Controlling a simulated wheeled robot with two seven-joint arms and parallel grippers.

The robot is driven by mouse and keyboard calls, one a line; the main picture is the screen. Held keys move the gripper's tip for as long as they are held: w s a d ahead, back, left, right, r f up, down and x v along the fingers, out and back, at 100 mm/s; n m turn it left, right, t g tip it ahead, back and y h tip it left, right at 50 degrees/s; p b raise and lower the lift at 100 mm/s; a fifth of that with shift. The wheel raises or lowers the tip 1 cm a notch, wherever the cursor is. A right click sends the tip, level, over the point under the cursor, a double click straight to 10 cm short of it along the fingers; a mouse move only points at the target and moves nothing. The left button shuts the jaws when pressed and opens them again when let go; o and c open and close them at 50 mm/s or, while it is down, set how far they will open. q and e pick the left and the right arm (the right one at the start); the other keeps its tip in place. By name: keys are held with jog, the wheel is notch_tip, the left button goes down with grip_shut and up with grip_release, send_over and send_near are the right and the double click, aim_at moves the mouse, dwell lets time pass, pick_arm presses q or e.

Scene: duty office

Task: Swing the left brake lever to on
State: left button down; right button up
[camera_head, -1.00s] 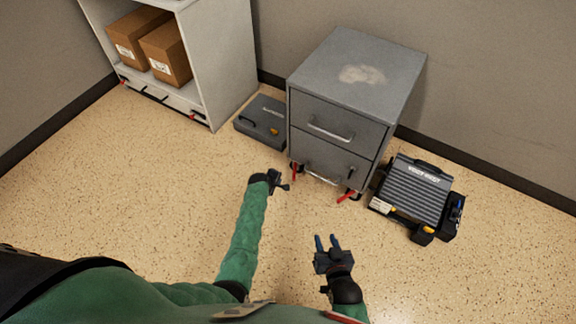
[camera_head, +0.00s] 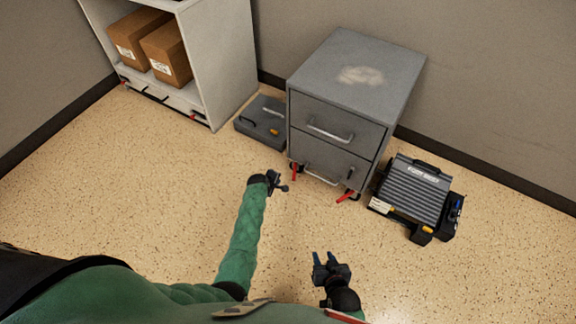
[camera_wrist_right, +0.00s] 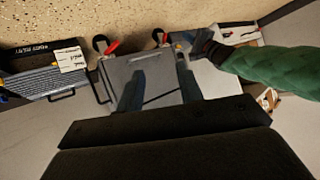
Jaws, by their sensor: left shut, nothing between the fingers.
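The grey two-drawer cabinet (camera_head: 340,117) stands on casters against the wall. Its left brake lever (camera_head: 295,172) is a red bar at the front left caster. The right brake lever (camera_head: 346,197) is a red bar angled out from the front right caster. My left gripper (camera_head: 283,188) is shut and empty, just in front of and slightly left of the left lever; I cannot tell whether they touch. It also shows in the right wrist view (camera_wrist_right: 200,42). My right gripper (camera_head: 325,260) is open and empty over the floor, well short of the cabinet.
A dark grey case (camera_head: 262,121) lies left of the cabinet. A ribbed black case (camera_head: 413,190) lies close to its right. A white shelf unit (camera_head: 228,60) with brown boxes (camera_head: 165,54) stands at the back left. The floor in front is clear.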

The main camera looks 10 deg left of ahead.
pick_arm(q)
jog(key=shift+s+a+r+p, duration=0.2)
jog(key=shift+s+r+p, duration=0.35)
jog(key=shift+p, duration=0.25)
pick_arm(e)
jog(key=s+f+g, duration=0.3)
jog(key=s+f, duration=0.3)
jog(key=shift+s+d, duration=0.2)
jog(key=shift+d, duration=0.25)
pick_arm(q)
jog(key=shift+f, duration=0.1)
